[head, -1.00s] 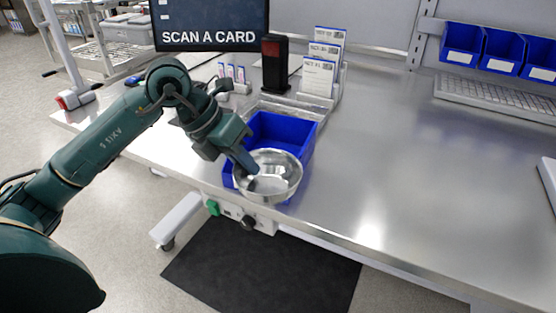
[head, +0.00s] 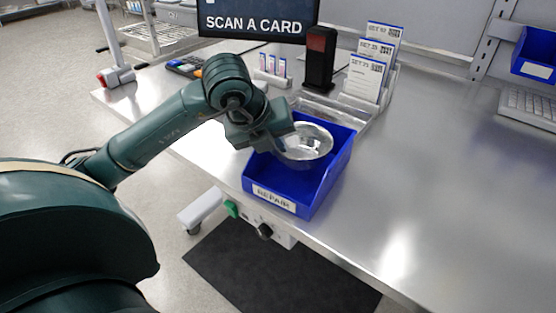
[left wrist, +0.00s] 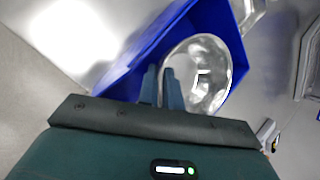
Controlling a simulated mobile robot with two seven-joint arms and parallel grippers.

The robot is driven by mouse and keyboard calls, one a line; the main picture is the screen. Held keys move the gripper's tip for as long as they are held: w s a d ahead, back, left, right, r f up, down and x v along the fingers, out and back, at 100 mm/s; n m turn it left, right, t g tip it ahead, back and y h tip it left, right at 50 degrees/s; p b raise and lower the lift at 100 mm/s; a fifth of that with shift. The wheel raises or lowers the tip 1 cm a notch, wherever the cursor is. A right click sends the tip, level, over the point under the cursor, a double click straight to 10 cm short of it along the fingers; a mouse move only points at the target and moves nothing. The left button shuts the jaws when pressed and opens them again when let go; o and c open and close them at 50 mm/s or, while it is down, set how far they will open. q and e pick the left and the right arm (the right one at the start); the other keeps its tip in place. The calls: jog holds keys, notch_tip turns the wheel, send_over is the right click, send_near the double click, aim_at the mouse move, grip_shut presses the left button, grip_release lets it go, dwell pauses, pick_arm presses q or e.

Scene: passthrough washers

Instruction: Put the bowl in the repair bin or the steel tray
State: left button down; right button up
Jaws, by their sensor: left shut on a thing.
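The shiny metal bowl (head: 308,143) is held over the blue bin labelled REPAIR (head: 272,197), toward its back part. My left gripper (head: 286,133) is shut on the bowl's near left rim. In the left wrist view, the gripper's fingers (left wrist: 161,88) grip the edge of the bowl (left wrist: 203,72), with the blue bin (left wrist: 150,45) around and beneath it. I cannot tell whether the bowl touches the bin. A steel tray (head: 368,128) shows partly behind the bin. My right gripper is not in view.
A black card reader (head: 319,60) and a rack of set cards (head: 366,77) stand behind the bin. A screen reading SCAN A CARD (head: 258,20) is at the back.

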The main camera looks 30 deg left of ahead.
pick_arm(q)
jog(key=shift+f, duration=1.95)
jog(key=shift+f, duration=0.1)
jog(key=c, duration=1.8)
grip_release()
jog(key=shift+c, duration=0.2)
jog(key=v, duration=1.2)
